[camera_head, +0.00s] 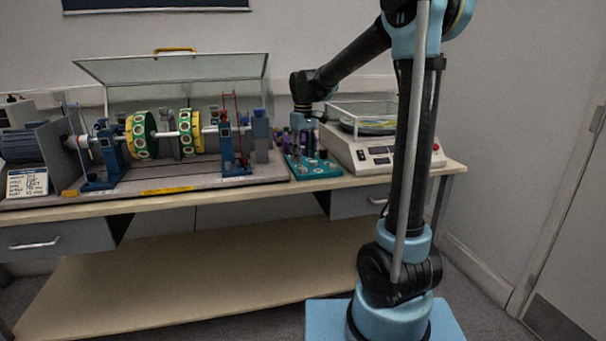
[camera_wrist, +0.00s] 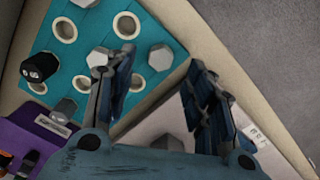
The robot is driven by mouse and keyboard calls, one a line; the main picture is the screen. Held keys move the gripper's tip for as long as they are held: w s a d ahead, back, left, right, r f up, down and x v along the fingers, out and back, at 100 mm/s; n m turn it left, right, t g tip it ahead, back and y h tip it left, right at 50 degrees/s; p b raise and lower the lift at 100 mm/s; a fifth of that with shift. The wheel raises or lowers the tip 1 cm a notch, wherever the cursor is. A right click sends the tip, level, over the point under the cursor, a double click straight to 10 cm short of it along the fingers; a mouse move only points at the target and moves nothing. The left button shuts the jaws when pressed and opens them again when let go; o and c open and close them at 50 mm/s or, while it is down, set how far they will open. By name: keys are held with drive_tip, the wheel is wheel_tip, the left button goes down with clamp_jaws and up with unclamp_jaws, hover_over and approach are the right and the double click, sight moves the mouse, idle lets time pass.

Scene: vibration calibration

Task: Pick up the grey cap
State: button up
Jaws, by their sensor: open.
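A teal tray (camera_head: 325,170) with small parts sits on the bench, and it also shows in the wrist view (camera_wrist: 82,45) with round, cream-rimmed holes. A light grey hexagonal cap (camera_wrist: 160,57) stands on the tray near its right corner, between my open fingertips in the picture. A similar grey hexagonal piece (camera_wrist: 98,58) shows beside the left finger; I cannot tell which is the grey cap. My gripper (camera_head: 302,128) points down over the tray, and it also shows in the wrist view (camera_wrist: 158,76), open and apparently empty. Contact with the tray cannot be told.
A dark knob-like piece (camera_wrist: 40,68) and a dark grey piece (camera_wrist: 63,109) stand on the tray. A purple block (camera_wrist: 40,140) lies beside it. The rotor rig (camera_head: 165,140) is left of the tray, and a white instrument (camera_head: 375,150) with a clear lid is right.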

sight(303, 168)
drive_tip(key=shift+w+a+f, duration=0.1)
drive_tip(key=shift+w+f, duration=0.05)
drive_tip(key=shift+f, duration=2.2)
drive_tip(key=c, duration=0.7)
